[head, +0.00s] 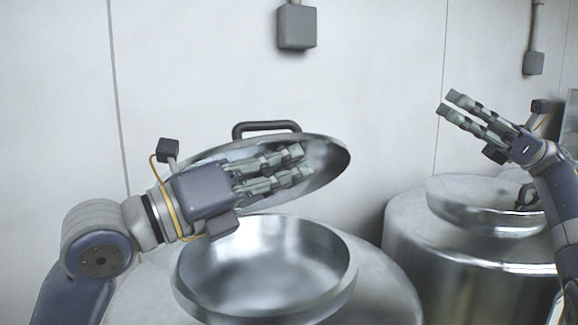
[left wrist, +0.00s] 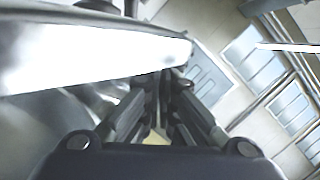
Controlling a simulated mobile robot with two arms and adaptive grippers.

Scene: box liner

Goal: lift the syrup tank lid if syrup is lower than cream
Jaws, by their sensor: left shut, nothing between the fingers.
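A round metal lid (head: 330,160) with a black handle (head: 267,128) stands raised and tilted above the open mouth of the left tank (head: 378,275). My left gripper (head: 302,161) is in front of the lid's underside, above the opening. Its fingers are shut with nothing between them. In the left wrist view, the left fingers (left wrist: 165,88) come together beside a bright metal rim (left wrist: 90,62). Whether they touch the lid is unclear. My right gripper (head: 449,102) is raised above the right tank (head: 455,265), away from any object; its jaw state is unclear. No labels or liquid levels show.
The right tank has a round metal top (head: 480,215), partly behind my right arm. Grey wall boxes (head: 297,27) (head: 533,63) hang on the pale wall behind. Space between the two grippers, above the tanks, is free.

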